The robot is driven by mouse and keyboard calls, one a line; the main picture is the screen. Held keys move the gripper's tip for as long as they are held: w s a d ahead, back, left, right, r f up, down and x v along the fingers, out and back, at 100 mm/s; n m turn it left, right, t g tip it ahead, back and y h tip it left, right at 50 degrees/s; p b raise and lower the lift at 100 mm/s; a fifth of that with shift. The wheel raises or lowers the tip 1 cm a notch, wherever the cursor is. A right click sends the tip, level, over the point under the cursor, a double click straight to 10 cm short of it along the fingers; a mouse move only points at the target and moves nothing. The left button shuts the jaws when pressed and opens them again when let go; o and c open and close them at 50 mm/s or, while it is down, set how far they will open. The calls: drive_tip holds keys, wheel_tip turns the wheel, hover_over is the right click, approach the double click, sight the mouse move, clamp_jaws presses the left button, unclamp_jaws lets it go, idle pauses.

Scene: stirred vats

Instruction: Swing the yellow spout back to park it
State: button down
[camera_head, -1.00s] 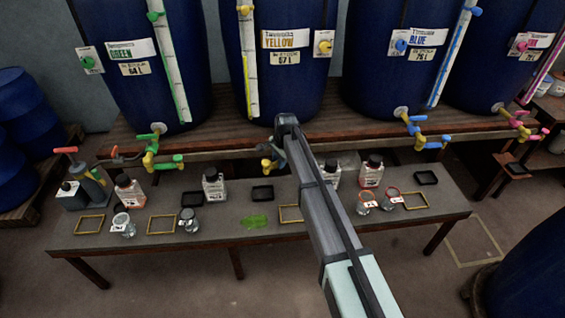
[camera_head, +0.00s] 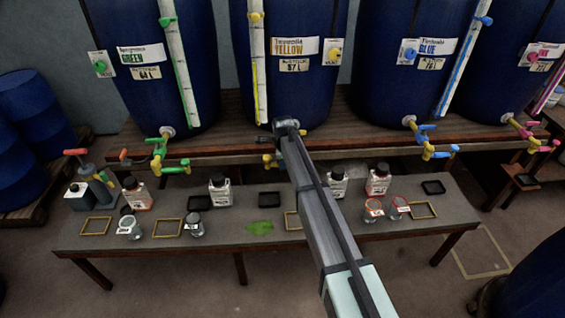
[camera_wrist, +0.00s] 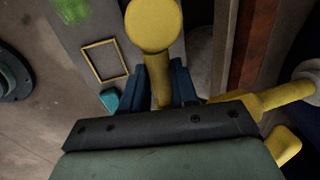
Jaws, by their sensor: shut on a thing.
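The yellow spout (camera_wrist: 157,82) shows in the wrist view as a yellow arm with a round end. The dark blue fingers of my gripper (camera_wrist: 158,88) stand on either side of it and are shut on it. A yellow valve body and pipe (camera_wrist: 283,96) run off to the right. In the head view, only a small yellow part of the spout (camera_head: 268,159) shows below the bench edge, under the vat labelled yellow. My arm hides most of it there, and my fingers are hardly visible.
A low table (camera_head: 340,236) below holds bottles, jars, black trays, yellow frames and a green spill (camera_head: 260,228). Green taps (camera_head: 163,155) stand to the left and blue taps (camera_head: 428,142) to the right. The wooden bench edge (camera_head: 220,148) is close behind my gripper.

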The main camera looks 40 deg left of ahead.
drive_tip(key=shift+w, duration=0.1)
drive_tip(key=c, duration=0.9)
unclamp_jaws()
drive_tip(key=r, duration=0.4)
drive_tip(key=s+d+r, duration=0.1)
drive_tip(key=r, duration=0.4)
drive_tip(key=s+r, duration=0.1)
drive_tip(key=r, duration=0.3)
drive_tip(key=shift+d+r, duration=0.25)
drive_tip(key=shift+d, duration=0.15)
